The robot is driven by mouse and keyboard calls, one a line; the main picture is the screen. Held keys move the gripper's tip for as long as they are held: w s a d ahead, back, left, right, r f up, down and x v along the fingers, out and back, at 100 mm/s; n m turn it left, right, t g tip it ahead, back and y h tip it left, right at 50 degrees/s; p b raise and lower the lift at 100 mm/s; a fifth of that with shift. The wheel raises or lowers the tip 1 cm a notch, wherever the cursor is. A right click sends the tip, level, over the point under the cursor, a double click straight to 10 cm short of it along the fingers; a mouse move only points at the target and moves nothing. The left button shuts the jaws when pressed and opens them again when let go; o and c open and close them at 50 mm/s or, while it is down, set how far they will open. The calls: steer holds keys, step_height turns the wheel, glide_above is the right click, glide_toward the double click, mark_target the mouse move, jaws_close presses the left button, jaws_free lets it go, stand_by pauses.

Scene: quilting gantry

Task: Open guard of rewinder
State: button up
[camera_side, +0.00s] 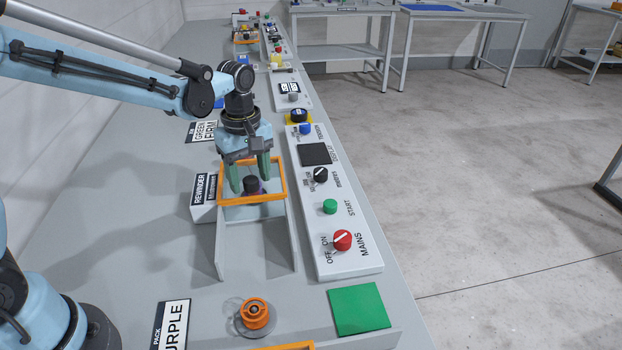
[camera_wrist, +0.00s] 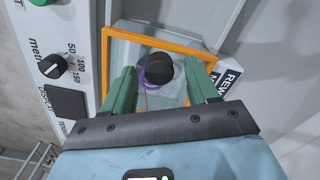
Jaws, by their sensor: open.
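The rewinder's guard (camera_side: 281,185) is a clear panel in an orange frame, lying flat across the top between grey side plates. It also shows in the wrist view (camera_wrist: 150,34). A black round knob (camera_side: 251,184) stands at the guard; the wrist view shows it too (camera_wrist: 158,68). Something purple shows below the knob, partly hidden. My gripper (camera_wrist: 161,74) is open, pointing down, with one green finger on each side of the knob. Gaps show between fingers and knob in the wrist view. Whether the fingertips touch the panel I cannot tell.
The "REWINDER" label (camera_side: 203,189) is left of the guard. A control panel (camera_side: 347,263) with a red mains switch (camera_side: 342,240), green start button (camera_side: 330,206) and black dial (camera_side: 320,175) runs along the right. An orange spool (camera_side: 254,314) and green square (camera_side: 358,309) are in front.

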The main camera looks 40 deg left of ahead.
steer(key=shift+f, duration=0.25)
jaws_close()
steer(key=s+d, duration=0.9)
steer(key=d, duration=0.1)
steer(key=shift+s, duration=0.4)
steer(key=shift+a, duration=0.1)
jaws_free()
steer(key=shift+r, duration=0.1)
step_height(320, 180, up, 12)
stand_by(0.5)
